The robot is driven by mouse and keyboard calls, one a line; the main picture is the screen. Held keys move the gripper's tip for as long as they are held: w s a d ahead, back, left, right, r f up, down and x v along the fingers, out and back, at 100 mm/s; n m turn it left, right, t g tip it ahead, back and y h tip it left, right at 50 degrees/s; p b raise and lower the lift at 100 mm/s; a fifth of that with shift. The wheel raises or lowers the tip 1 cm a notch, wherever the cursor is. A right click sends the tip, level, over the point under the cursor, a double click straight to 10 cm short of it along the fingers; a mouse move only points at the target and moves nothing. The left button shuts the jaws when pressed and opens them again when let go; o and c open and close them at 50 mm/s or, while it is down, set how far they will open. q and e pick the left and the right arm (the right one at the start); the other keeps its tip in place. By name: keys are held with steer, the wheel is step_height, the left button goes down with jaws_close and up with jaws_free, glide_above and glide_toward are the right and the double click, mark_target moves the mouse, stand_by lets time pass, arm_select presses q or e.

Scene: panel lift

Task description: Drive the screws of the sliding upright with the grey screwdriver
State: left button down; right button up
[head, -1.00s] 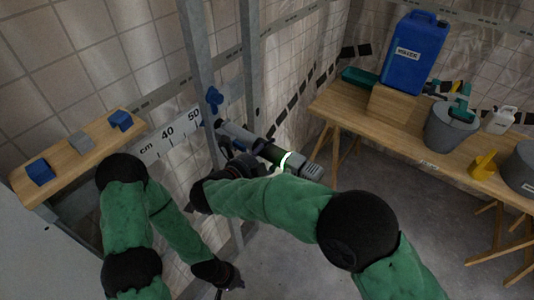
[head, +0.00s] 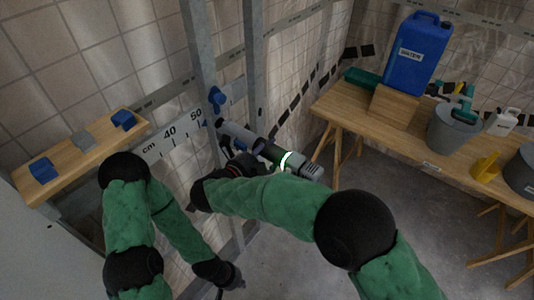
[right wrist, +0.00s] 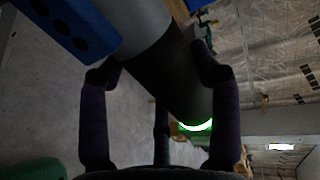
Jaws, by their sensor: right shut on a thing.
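The grey screwdriver (head: 300,167), with a dark grip and a glowing green ring, lies across in front of the metal uprights. My right gripper (head: 230,163) is shut around its body; the right wrist view shows the fingers (right wrist: 153,70) on either side of the dark grip. The screwdriver's front end reaches the upright (head: 197,50) with the blue knob (head: 216,97). The screws and the driver tip cannot be made out. My left gripper (head: 232,280) hangs low, near the foot of the upright, apart from the screwdriver; its jaws are too small and dark to read.
A cm scale (head: 181,142) runs behind the upright. A second metal post (head: 253,50) stands close beside it. A wooden shelf (head: 60,178) with blue and grey blocks is at left. A wooden table (head: 345,103) with a blue canister (head: 417,58) and a grey bucket (head: 452,130) stands at right.

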mark_target(273, 161)
steer(key=shift+w+a+r, duration=0.35)
steer(key=shift+w+a, duration=0.05)
steer(key=shift+a, duration=0.2)
stand_by(2.7)
steer(key=shift+d, duration=0.1)
steer(key=shift+s+d+f, duration=0.1)
steer(key=shift+s+d, duration=0.6)
steer(key=shift+d, duration=0.2)
steer(key=shift+s+d+f, duration=0.1)
steer(key=shift+s+d, duration=0.55)
steer(key=shift+d, duration=0.2)
steer(key=shift+w+d, duration=0.1)
steer(key=shift+d, duration=0.05)
